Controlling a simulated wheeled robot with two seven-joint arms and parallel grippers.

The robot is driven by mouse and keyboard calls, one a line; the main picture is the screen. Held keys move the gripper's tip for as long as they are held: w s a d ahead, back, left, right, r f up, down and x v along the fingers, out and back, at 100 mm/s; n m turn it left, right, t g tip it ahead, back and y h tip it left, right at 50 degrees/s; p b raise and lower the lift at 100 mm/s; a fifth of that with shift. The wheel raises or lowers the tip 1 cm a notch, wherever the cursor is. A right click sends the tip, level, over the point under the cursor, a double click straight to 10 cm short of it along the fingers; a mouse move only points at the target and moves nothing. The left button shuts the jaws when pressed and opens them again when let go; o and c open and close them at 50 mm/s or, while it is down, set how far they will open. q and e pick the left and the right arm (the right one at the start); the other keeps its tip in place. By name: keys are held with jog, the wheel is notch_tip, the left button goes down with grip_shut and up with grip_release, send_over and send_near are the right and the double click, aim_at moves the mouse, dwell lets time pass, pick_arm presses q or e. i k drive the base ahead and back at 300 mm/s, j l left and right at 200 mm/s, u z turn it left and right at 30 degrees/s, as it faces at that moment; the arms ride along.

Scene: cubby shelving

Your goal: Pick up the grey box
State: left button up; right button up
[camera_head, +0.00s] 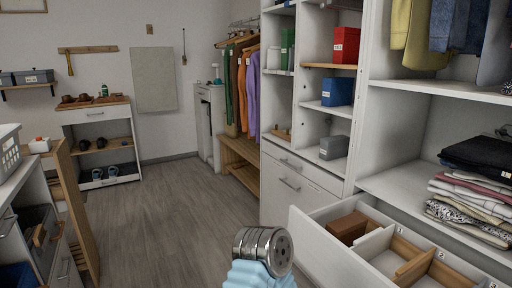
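A small grey box (333,147) sits in a lower cubby of the white shelving, right of centre, below the cubby with the blue box. It rests on the cubby floor near the front and nothing covers it. Darker grey boxes (34,76) also stand on a small wall shelf at the far left. Neither of my grippers shows in this view. A silver and light-blue part at the bottom centre looks like part of my own body, well short of the shelving.
A red box (346,45) and a blue box (337,92) occupy cubbies above. An open drawer (335,258) with wooden dividers and a brown box (347,227) juts out below, at right. Folded clothes (470,195) lie on the right shelf. The wooden floor (170,215) is clear in the middle.

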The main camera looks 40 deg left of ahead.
aim_at(337, 146)
jog(key=l+u, duration=0.1)
jog(key=u, duration=1.2)
jog(key=i+j+u, duration=0.2)
jog(key=i+u, duration=0.55)
jog(key=i, duration=2.5)
jog(key=i+z, duration=0.2)
jog(key=z, duration=0.2)
jog(key=i+j+z, duration=0.15)
jog(key=z, duration=0.25)
jog(key=i+j+z, duration=0.15)
jog(key=z, duration=0.3)
jog(key=i+j+z, duration=0.25)
jog(key=z, duration=0.15)
